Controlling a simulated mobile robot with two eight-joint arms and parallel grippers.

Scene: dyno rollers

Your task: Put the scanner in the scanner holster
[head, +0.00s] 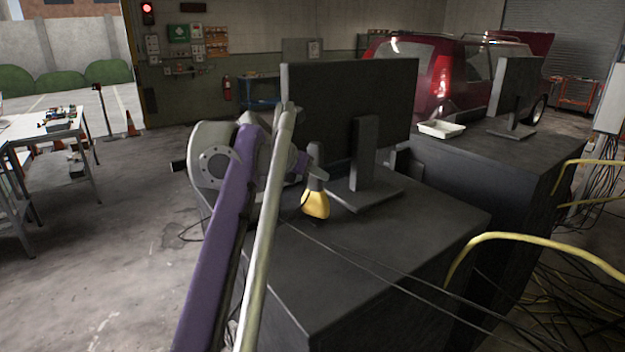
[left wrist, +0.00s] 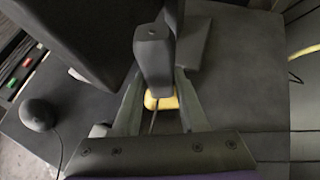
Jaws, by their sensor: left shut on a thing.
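The scanner has a grey head and a yellow part; its yellow part (head: 316,205) shows beside the monitor stand in the head view. In the left wrist view the scanner's grey head (left wrist: 153,58) points away between the two fingers of the left gripper (left wrist: 158,90), with yellow below. A thin cable trails from it. I cannot tell whether the scanner touches the cabinet top. I cannot make out the scanner holster in either view. My right gripper is not in view.
A black monitor (head: 350,105) on a flat stand (head: 362,193) stands close to the scanner. The black cabinet top (head: 410,235) is clear toward the right, crossed by thin cables. A dark rounded object (left wrist: 38,114) with a cable lies at left. A white tray (head: 441,129) sits farther back.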

